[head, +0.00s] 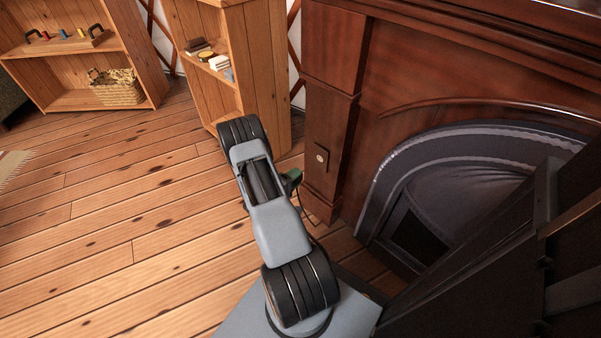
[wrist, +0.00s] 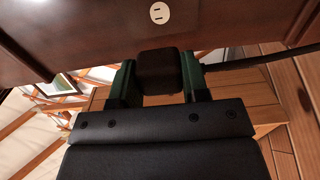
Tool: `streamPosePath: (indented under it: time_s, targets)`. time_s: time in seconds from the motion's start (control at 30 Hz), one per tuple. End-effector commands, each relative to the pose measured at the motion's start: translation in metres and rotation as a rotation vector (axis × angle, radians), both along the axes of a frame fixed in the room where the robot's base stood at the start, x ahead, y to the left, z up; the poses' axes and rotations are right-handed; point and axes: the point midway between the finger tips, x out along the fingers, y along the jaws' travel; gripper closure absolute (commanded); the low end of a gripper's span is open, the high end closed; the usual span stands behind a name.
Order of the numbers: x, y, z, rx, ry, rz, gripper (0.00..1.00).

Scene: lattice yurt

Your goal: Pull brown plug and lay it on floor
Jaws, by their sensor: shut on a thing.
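The brown plug (wrist: 160,74) is a dark block between the two green fingers of my gripper (wrist: 158,84) in the wrist view. My gripper is shut on it, one finger on each side. A dark cord (wrist: 262,60) runs from there to the right. The pale round outlet (wrist: 159,13) shows its slots uncovered, and the plug is apart from it. In the head view the outlet (head: 321,157) is on the dark wooden pillar. My gripper (head: 294,178) is just left of and below it, largely behind my arm, and the plug is hidden there.
The wooden floor (head: 120,240) is clear at the left. A dark wood fireplace surround (head: 440,75) with an arched opening fills the right. A narrow shelf (head: 262,70) stands just behind my arm. Another shelf (head: 95,55) with a wicker basket (head: 117,88) is at the upper left.

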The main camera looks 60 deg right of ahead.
Motion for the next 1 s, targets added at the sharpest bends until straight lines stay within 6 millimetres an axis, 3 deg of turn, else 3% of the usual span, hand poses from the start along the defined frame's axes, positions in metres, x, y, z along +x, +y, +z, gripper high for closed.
streamPosePath:
  time_s: [0.4, 1.0]
  targets:
    - [0.006, 0.033, 0.0, 0.0, 0.002, 0.001, 0.96]
    - [0.007, 0.042, 0.0, 0.0, 0.001, 0.0, 0.96]
